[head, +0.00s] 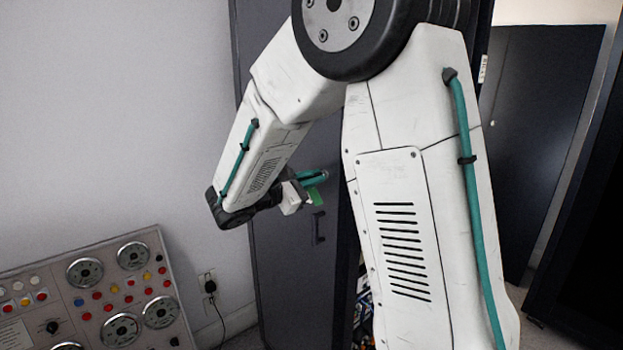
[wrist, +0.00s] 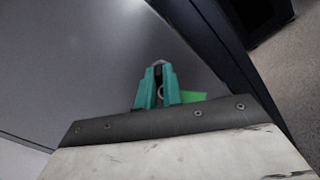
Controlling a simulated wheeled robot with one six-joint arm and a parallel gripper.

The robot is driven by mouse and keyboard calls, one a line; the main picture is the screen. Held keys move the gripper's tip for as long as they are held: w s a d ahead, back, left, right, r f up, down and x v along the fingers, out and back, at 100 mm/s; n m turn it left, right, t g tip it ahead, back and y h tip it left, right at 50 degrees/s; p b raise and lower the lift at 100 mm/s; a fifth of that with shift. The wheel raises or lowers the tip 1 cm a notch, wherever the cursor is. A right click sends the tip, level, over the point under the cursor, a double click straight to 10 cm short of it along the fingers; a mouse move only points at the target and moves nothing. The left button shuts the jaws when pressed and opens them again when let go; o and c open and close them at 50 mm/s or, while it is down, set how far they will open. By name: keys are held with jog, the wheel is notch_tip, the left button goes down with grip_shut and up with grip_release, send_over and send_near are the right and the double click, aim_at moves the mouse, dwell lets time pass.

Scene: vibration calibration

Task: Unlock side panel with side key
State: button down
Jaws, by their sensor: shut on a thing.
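My gripper (head: 315,178) shows in the head view in front of a tall dark cabinet, just left of my white upper arm. In the wrist view its teal fingers (wrist: 158,72) are shut on the side key (wrist: 160,91), of which a small metal ring and a green tag (wrist: 194,96) show. The tag (head: 314,196) also hangs below the fingers in the head view. A dark grey panel (wrist: 90,70) fills much of the wrist view beyond the fingertips. I cannot tell whether the key touches it. The keyhole is not visible.
The dark cabinet (head: 285,270) has a handle (head: 318,228) below my gripper. A control console (head: 110,300) with dials and coloured buttons stands at the lower left. A wall socket (head: 208,284) with a plugged cable is beside it. Another dark panel (head: 540,130) stands at the right.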

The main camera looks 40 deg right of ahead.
jog(key=m, duration=0.5)
jog(key=shift+f+m, duration=0.1)
jog(key=shift+m, duration=0.2)
jog(key=m, duration=0.5)
jog(key=shift+s+f, duration=0.1)
jog(key=shift+m, duration=0.4)
jog(key=c, duration=1.5)
grip_release()
jog(key=shift+c, duration=0.2)
jog(key=shift+f, duration=0.1)
